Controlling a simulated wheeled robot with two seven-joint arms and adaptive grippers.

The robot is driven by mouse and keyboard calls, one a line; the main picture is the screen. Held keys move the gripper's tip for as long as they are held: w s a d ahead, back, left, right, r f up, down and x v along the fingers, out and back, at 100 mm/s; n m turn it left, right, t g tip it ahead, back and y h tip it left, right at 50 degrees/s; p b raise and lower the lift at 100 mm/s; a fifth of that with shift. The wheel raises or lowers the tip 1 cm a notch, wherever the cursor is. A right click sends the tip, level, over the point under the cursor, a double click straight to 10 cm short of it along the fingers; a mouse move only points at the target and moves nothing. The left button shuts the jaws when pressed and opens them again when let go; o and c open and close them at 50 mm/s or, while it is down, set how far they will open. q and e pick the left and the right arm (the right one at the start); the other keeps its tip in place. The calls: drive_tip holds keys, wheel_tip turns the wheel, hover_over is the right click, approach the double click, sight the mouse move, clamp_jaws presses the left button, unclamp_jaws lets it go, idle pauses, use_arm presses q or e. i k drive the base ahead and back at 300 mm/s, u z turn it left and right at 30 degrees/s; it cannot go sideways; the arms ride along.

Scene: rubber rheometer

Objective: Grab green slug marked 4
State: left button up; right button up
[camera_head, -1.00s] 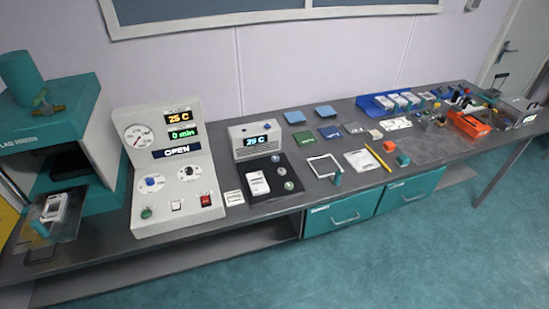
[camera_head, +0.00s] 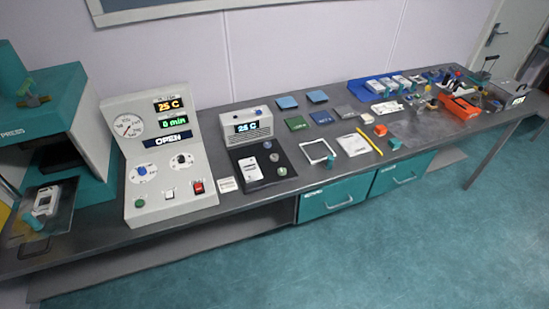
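A green square piece (camera_head: 297,123) lies flat on the grey bench, in a group with blue and grey square pieces. No number can be read on it at this size, so I cannot tell whether it is the slug marked 4. Small round discs (camera_head: 274,158) lie on a black mat (camera_head: 254,183) in front of the small display box; their markings are too small to read. Neither of my grippers shows in the head view.
The press (camera_head: 65,125) stands at the left, beside a control panel (camera_head: 160,155) reading OPEN and 25 C. A small display box (camera_head: 247,127) stands behind the mat. A blue tray (camera_head: 366,91) and an orange box (camera_head: 460,107) are farther right. Open floor lies in front.

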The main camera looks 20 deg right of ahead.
sight(280, 170)
drive_tip(key=u, duration=0.3)
drive_tip(key=i, duration=1.05)
drive_tip(key=z, duration=0.9)
drive_tip(key=i, duration=0.5)
drive_tip(key=z, duration=0.5)
